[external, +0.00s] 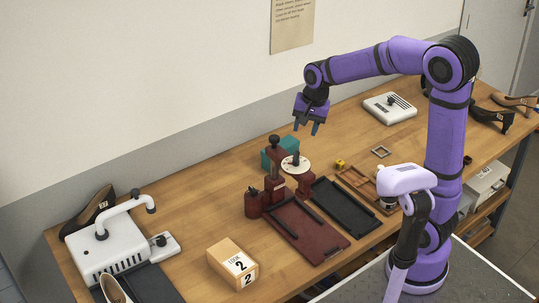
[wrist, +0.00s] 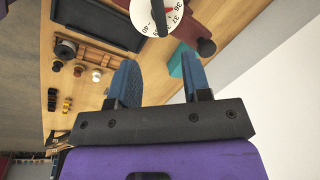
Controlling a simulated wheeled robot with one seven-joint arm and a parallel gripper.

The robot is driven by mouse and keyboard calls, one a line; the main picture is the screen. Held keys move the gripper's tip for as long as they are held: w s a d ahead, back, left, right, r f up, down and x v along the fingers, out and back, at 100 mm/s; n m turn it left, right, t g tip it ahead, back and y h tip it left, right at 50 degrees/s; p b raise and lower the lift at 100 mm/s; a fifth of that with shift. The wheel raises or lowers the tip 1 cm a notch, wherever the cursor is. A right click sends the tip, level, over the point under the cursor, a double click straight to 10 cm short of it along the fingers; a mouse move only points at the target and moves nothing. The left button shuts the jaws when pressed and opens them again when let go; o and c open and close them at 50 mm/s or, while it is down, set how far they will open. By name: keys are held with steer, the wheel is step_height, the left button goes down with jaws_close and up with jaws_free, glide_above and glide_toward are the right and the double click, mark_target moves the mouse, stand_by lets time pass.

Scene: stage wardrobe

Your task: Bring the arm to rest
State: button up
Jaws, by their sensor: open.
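My purple arm (external: 446,130) reaches out over the wooden table. My gripper (external: 309,128) hangs above the table near the back wall, with its fingers pointing down and apart. In the wrist view my gripper (wrist: 158,85) shows two blue fingers with a wide gap and nothing between them. Beyond the fingers are the dark red device with a round white dial (wrist: 166,14) and the teal block (wrist: 186,62). The dial (external: 295,164) stands below my gripper in the external view, clear of the fingers.
On the table (external: 190,199) stand a white machine (external: 110,245), a cardboard box (external: 232,264), a dark red tray (external: 308,232), a black tray (external: 345,206) and a white scale-like box (external: 390,107). Black shoes (external: 490,117) lie at the far right. The wall (external: 150,80) rises behind the table.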

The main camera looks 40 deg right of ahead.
steer(key=s+d+r+n+t, duration=0.1)
steer(key=s+d+r+n, duration=0.2)
steer(key=s, duration=0.9)
steer(key=s+d+r+n+t+h, duration=0.1)
steer(key=s+d+n, duration=0.4)
steer(key=s, duration=0.7)
step_height(320, 180, up, 2)
steer(key=shift+d+r+n+t+h, duration=0.25)
steer(key=shift+n+t, duration=0.25)
steer(key=shift+t, duration=0.3)
steer(key=shift+o, duration=0.3)
steer(key=shift+a, duration=0.1)
stand_by(0.8)
